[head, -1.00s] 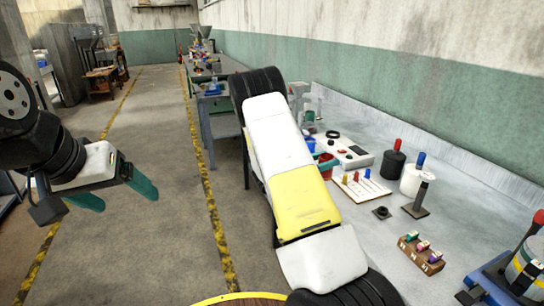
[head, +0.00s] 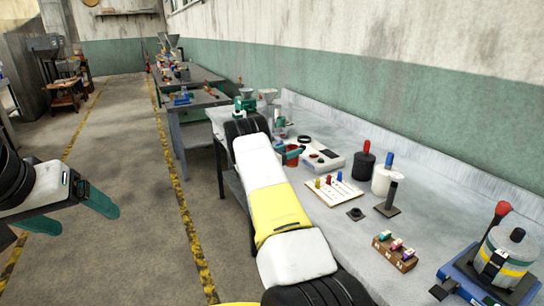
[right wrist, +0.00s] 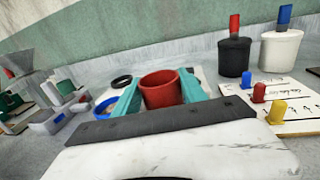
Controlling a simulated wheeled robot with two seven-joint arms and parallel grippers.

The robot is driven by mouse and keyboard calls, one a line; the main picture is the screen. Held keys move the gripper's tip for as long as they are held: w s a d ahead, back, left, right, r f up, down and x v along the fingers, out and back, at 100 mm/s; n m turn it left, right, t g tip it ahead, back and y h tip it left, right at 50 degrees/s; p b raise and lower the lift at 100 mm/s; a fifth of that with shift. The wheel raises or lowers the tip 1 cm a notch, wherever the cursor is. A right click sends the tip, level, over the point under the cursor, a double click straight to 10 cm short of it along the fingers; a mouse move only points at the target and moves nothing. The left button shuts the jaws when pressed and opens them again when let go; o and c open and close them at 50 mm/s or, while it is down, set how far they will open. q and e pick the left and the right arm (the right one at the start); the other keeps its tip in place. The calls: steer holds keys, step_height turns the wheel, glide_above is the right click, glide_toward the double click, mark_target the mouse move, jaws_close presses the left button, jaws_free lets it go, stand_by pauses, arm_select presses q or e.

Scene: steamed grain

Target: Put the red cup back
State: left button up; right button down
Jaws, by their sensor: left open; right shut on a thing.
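The red cup (right wrist: 160,90) stands upright between the two teal fingers of my right gripper (right wrist: 158,95) in the right wrist view. The gripper is shut on it. In the head view the cup (head: 291,158) shows only in part beyond my right arm, over the far left part of the grey bench (head: 330,235). Whether its base touches the bench cannot be told. My left gripper (head: 70,214) is open and empty over the floor, left of the bench.
A white panel (head: 333,164) and a card with coloured pegs (head: 345,189) lie right of the cup. Black (head: 363,167) and white (head: 381,181) containers stand behind the card.

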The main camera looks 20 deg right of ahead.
steer(key=shift+f, duration=1.65)
steer(key=shift+f, duration=0.15)
steer(key=c, duration=0.6)
jaws_free()
steer(key=shift+c, duration=0.2)
steer(key=v, duration=1.2)
steer(key=s+r+m+g+y, duration=0.4)
steer(key=s+r+m+y, duration=0.5)
steer(key=s+r, duration=0.55)
steer(key=s+a+r+m+t+y, duration=0.2)
steer(key=s+a+r+m+y, duration=0.1)
steer(key=s+a, duration=0.4)
steer(key=s+a+r+m+t+y, duration=0.2)
steer(key=s+a, duration=0.5)
steer(key=s, duration=0.4)
steer(key=s+a+r+m+t+y, duration=0.1)
steer(key=s+a+r+m+y, duration=0.3)
steer(key=s+a, duration=0.4)
steer(key=shift+s+m+t+y, duration=0.4)
steer(key=shift+s+m+y, duration=0.4)
steer(key=shift+s+m, duration=0.3)
